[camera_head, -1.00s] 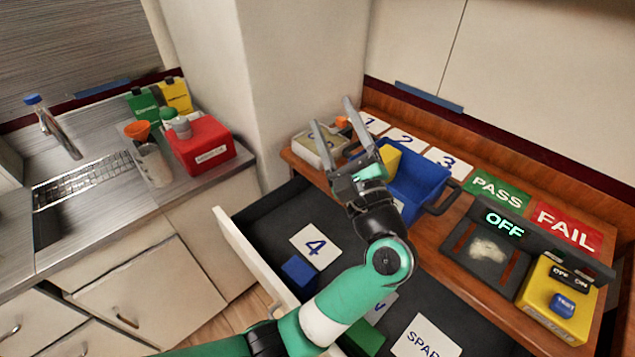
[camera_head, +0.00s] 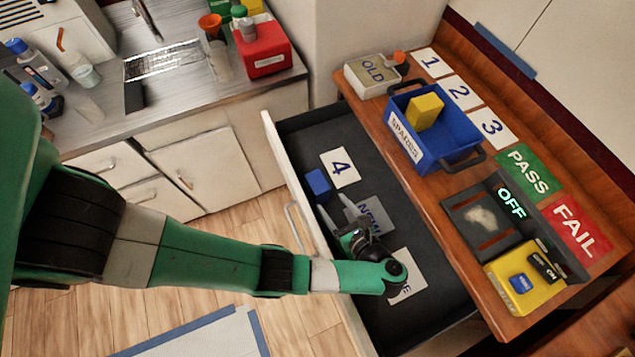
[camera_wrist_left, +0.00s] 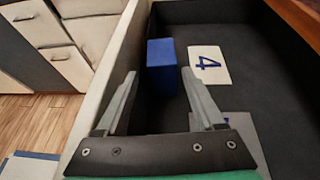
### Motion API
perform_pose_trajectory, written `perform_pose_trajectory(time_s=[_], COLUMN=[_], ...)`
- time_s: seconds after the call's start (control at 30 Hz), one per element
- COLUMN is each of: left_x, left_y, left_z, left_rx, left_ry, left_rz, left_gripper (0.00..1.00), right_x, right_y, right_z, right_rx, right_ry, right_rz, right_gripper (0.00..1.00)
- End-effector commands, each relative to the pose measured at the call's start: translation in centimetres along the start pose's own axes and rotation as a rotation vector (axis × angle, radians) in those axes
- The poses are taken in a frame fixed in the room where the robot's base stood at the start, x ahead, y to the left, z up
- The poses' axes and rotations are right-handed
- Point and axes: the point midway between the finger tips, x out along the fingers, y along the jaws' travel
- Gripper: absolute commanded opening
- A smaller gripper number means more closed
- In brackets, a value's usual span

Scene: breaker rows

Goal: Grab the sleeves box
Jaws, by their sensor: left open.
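No label reading "sleeves" is legible in either view. A small blue box (camera_head: 317,184) sits in the open drawer (camera_head: 293,128) beside the card marked 4 (camera_head: 340,167); it also shows in the left wrist view (camera_wrist_left: 161,67), just beyond the fingertips. My left gripper (camera_head: 331,203) is open and empty over the drawer, its fingers pointing toward the blue box but apart from it. In the left wrist view the two fingers (camera_wrist_left: 160,76) are spread wide. My right gripper is in neither view.
The drawer's front wall runs close along my left gripper. On the wooden bench stand a blue SPARES bin (camera_head: 443,163) holding a yellow block (camera_head: 425,111), an OLD tray (camera_head: 371,77) and a yellow switch box (camera_head: 523,284). A red box (camera_head: 262,52) stands on the counter.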

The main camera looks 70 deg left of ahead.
Motion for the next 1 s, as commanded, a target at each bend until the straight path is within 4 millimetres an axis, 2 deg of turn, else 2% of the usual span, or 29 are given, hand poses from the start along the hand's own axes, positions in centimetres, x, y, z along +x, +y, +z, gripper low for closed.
perform_pose_trajectory(time_s=[0.03,0.1,0.37,0.53,0.6,0.73,1.0], left_x=[1.2,2.0,2.8,4.5,5.4,7.3,7.8], left_y=[0.1,0.0,0.0,-0.1,0.0,-0.1,-0.1], left_z=[-0.7,-0.7,0.0,-0.5,1.0,0.8,0.6], left_rx=[-0.004,-0.004,-0.001,-0.005,0.0,0.001,-0.001], left_ry=[-0.001,0.001,-0.001,0.001,-0.003,-0.001,0.0], left_rz=[0.002,0.001,0.0,0.001,0.005,0.004,0.001], left_gripper=[0.7,0.7,0.7,0.7,0.7,0.7,0.7], right_x=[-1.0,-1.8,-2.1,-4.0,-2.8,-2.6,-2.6], right_y=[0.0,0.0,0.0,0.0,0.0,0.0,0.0], right_z=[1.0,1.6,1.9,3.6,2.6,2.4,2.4], right_rx=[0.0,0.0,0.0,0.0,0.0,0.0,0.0], right_ry=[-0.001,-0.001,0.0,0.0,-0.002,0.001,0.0], right_rz=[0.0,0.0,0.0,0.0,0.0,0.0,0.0], right_gripper=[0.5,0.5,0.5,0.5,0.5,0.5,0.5])
